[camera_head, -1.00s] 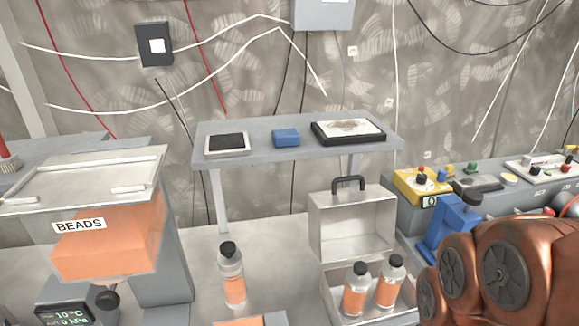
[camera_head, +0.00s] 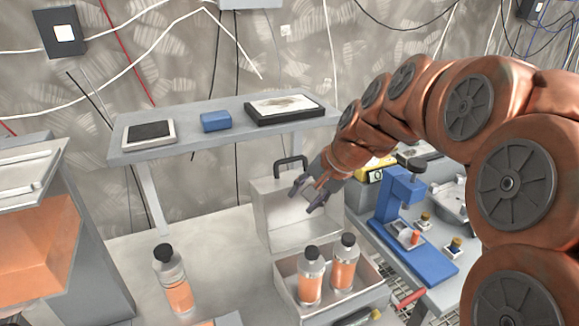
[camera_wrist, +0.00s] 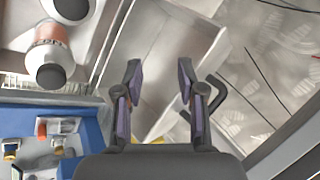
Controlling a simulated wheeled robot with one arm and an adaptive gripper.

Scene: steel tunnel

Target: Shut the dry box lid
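The dry box (camera_head: 283,268) is an open metal case on the bench, with two orange-filled bottles (camera_head: 310,276) (camera_head: 344,263) with black caps standing in it. Its lid (camera_head: 268,215) stands upright at the back, with a black handle (camera_head: 290,163) on its top edge. In the head view, my gripper (camera_head: 303,197) is in front of the inner face of the lid, near its right side. In the wrist view, the gripper (camera_wrist: 161,90) has its fingers apart with nothing between them, over the lid's pale inner face (camera_wrist: 160,50). I cannot tell whether a finger touches the lid.
A shelf (camera_head: 190,145) behind holds a blue block (camera_head: 215,121) and two flat trays. Another orange bottle (camera_head: 172,282) stands left of the box. A blue press-like fixture (camera_head: 405,215) stands to the right. Bare bench (camera_head: 215,245) lies left of the box.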

